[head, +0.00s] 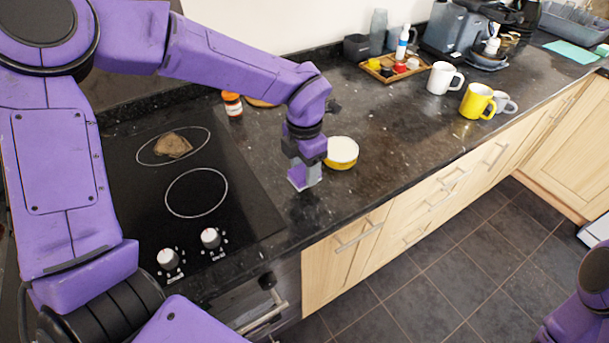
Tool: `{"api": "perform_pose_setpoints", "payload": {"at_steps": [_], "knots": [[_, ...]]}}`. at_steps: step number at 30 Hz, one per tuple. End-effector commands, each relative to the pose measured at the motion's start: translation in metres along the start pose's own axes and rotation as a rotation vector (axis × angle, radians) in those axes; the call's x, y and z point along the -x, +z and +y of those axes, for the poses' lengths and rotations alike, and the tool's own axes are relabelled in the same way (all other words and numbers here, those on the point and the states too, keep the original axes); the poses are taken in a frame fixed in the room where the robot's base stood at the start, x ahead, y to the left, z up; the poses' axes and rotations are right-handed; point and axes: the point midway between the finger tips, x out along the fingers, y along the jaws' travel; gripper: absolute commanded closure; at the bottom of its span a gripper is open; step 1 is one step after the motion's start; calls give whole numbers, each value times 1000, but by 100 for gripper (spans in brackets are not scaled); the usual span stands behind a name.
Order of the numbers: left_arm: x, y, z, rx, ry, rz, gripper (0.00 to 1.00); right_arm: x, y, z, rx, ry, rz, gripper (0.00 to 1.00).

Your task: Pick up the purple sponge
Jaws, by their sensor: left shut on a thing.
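My left arm reaches in from the left, and my left gripper (306,172) points down at the dark granite counter, just right of the hob. It is shut on the purple sponge (297,182), a small lilac piece at the fingertips that is mostly hidden by the fingers. I cannot tell whether the sponge touches the counter or is just above it. My right gripper is out of view; only a purple part of my own body shows at the lower right.
A yellow-and-white bowl (341,152) stands close right of the gripper. The black hob (240,190) holds a brown lump (172,146). An orange-labelled jar (232,104), a wooden tray (390,77), a white mug (440,78) and a yellow mug (477,101) stand farther back.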

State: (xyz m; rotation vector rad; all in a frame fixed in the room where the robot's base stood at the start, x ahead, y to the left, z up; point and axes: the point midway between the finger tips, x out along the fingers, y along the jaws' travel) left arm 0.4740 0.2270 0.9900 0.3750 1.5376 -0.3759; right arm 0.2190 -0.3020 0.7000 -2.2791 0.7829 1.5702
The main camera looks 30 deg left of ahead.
Motion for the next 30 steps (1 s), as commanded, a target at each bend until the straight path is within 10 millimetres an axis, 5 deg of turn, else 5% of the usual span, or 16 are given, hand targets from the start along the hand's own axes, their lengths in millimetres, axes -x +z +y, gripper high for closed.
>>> {"api": "perform_pose_setpoints", "payload": {"at_steps": [6, 15, 28, 29, 30], "knots": [[53, -27, -42, -5, 1, -6, 76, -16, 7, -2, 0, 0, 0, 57], [83, -65, -100, -5, -2, 0, 76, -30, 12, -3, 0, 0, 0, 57], [91, -73, -113, -2, 0, 2, 76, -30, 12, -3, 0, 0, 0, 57], [91, -73, -113, -2, 0, 2, 52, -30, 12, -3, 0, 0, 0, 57], [91, -73, -113, -2, 0, 2, 64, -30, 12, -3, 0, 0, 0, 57]]}}
